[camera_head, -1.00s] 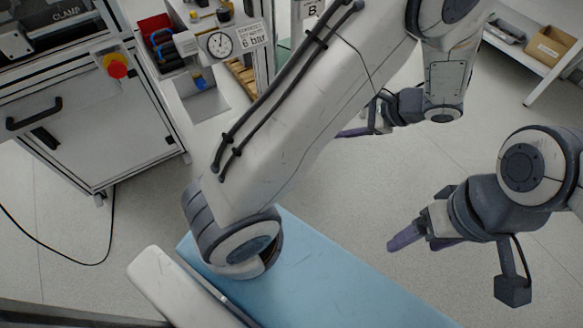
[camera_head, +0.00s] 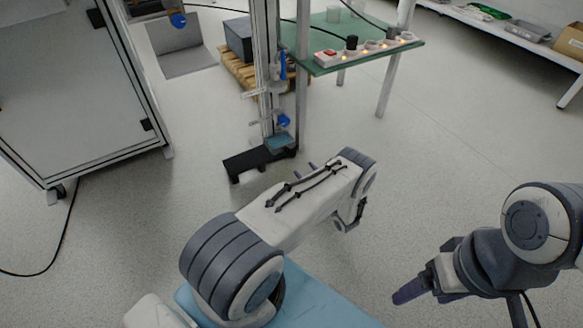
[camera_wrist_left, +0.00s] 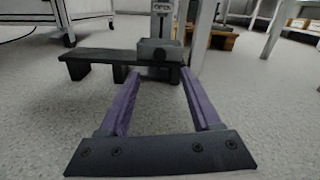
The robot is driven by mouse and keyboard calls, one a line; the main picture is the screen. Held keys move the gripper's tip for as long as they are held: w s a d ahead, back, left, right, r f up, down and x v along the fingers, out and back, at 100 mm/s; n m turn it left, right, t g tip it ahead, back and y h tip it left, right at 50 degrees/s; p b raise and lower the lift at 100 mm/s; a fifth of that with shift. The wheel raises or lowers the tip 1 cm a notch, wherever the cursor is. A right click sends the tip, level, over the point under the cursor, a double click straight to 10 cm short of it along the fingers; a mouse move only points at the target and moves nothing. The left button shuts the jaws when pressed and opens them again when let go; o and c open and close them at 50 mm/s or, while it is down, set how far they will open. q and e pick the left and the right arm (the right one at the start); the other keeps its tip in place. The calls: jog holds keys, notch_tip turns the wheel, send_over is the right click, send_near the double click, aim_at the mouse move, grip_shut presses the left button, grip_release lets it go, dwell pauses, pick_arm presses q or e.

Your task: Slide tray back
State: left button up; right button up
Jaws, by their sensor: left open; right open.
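No thing is plainly recognisable as a tray. A low black bench-like piece (camera_head: 250,162) stands near the floor at the foot of a metal post in the head view, with a small blue-grey block (camera_head: 279,142) at its right end. The left wrist view shows the black piece (camera_wrist_left: 100,56) and a dark grey block (camera_wrist_left: 160,46) just beyond my fingertips. My left gripper (camera_wrist_left: 160,74) is open, with nothing between its purple fingers. In the head view my left arm mostly hides it. My right gripper (camera_head: 420,298) is open and empty at the right, over bare floor.
A green glass-topped table (camera_head: 370,52) carrying a lit switch strip stands behind the post. A wooden pallet (camera_head: 243,72) with a dark box lies behind. A white cabinet (camera_head: 75,95) on castors stands at left, with a black cable on the floor. The floor at right is clear.

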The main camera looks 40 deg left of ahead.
aim_at(289, 153)
pick_arm(q)
jog(key=shift+a+f, duration=0.3)
jog(key=shift+f, duration=0.25)
jog(key=b+x, duration=0.5)
jog(key=x, duration=0.4)
jog(key=shift+w+a+r+b, duration=0.1)
jog(key=shift+w+a+b, duration=0.2)
jog(key=shift+a, duration=0.2)
grip_shut()
jog(key=shift+s+d, duration=0.1)
